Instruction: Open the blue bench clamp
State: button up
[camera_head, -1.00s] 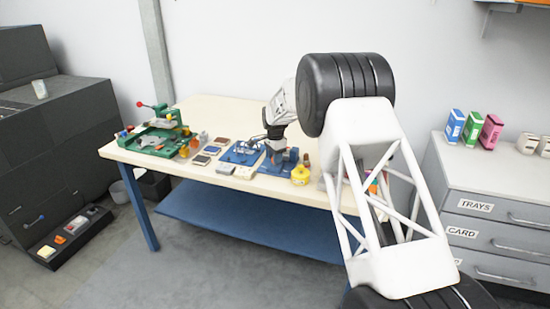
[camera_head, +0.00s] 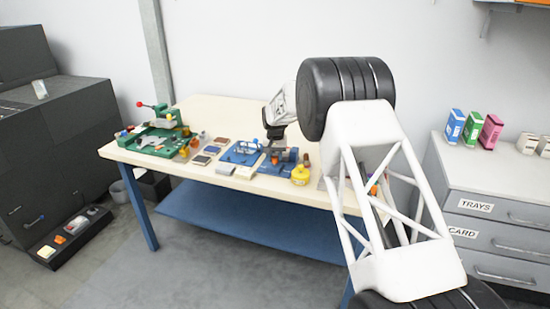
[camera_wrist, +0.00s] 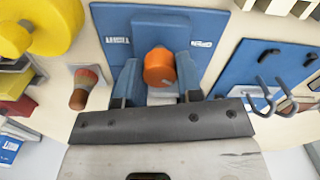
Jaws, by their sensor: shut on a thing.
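The blue bench clamp (camera_head: 290,157) stands near the front of the table, right of its middle. In the wrist view the clamp's blue body (camera_wrist: 160,22) is at the top centre, with small labels on it. Its orange knob (camera_wrist: 160,67) shows at the centre, facing the camera. My gripper (camera_wrist: 158,82) reaches in from below, with a finger on each side of the orange knob, and is shut on it. The fingertips are partly hidden. In the head view my gripper (camera_head: 275,145) is small and dark above the clamp.
A blue plate with metal hooks (camera_wrist: 270,70) lies close to the right in the wrist view. A yellow round thing (camera_head: 300,174) and a brown-topped knob (camera_wrist: 85,85) stand close on the other side. A green fixture (camera_head: 158,138) is at the table's left.

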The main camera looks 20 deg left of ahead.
aim_at(275, 157)
jog(key=n, duration=0.6)
dwell(0.5)
jog(key=o, duration=0.9)
jog(key=shift+r, duration=3.9)
